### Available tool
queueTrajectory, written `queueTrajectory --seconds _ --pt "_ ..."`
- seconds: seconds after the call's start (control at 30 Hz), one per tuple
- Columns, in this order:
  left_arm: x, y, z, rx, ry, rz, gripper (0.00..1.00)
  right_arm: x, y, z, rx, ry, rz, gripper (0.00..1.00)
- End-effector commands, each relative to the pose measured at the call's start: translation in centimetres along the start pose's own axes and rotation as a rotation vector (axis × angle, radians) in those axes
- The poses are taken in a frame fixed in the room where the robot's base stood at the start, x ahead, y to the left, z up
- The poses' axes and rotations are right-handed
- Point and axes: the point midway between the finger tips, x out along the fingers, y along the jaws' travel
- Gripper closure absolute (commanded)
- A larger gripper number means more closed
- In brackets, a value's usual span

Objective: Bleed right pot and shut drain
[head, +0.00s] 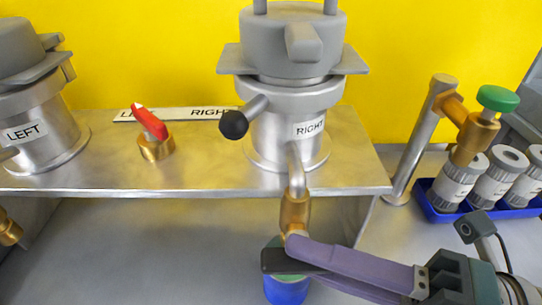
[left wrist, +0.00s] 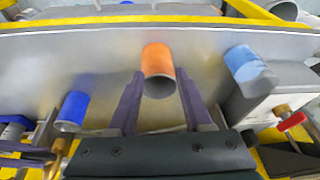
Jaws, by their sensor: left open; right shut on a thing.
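The right pot (head: 284,97), labelled RIGHT, stands on the metal bench with a black-knobbed lever (head: 233,124) pointing left. Its drain pipe bends down to a brass drain valve (head: 295,212). My right gripper (head: 284,254) is shut at the lower end of this valve; its fingers hide the gripped part, which looks like the valve's handle. A blue cup (head: 287,291) with green at its top is below, partly hidden by the fingers. My left gripper (left wrist: 161,78) is open in the left wrist view, with an orange cup (left wrist: 158,62) showing between or beyond its fingers.
The left pot (head: 38,100) and a red-handled selector (head: 150,124) are on the bench. A green-knobbed brass tap (head: 480,125) and a blue tray (head: 442,210) of grey-capped jars are at right. The left wrist view shows a blue cup (left wrist: 72,111) and a light-blue cup (left wrist: 246,65).

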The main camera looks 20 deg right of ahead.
Motion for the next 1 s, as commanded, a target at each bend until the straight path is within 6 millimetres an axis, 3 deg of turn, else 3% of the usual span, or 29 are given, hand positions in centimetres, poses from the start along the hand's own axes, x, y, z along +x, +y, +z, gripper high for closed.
queueTrajectory --seconds 0.2,0.23,0.5,0.77,1.0 --pt "0.0 0.2 0.0 -0.006 0.001 0.005 0.50 0.0 -0.2 0.1 0.002 -0.005 -0.005 1.00" --pt "0.0 0.2 0.0 -0.006 0.001 0.005 0.50 0.0 -0.2 0.1 0.002 -0.005 -0.005 0.83" --pt "0.0 0.1 0.0 -0.006 0.001 0.004 0.50 0.0 -0.1 0.1 0.001 -0.002 -0.003 0.54" --pt "0.0 0.1 0.0 -0.002 0.000 0.001 0.50 -0.2 -0.1 0.0 0.001 -0.001 -0.003 0.54" --pt "0.3 -0.1 0.1 0.005 -0.001 -0.004 0.50 -3.8 -0.3 -0.1 0.002 0.000 -0.007 0.54"
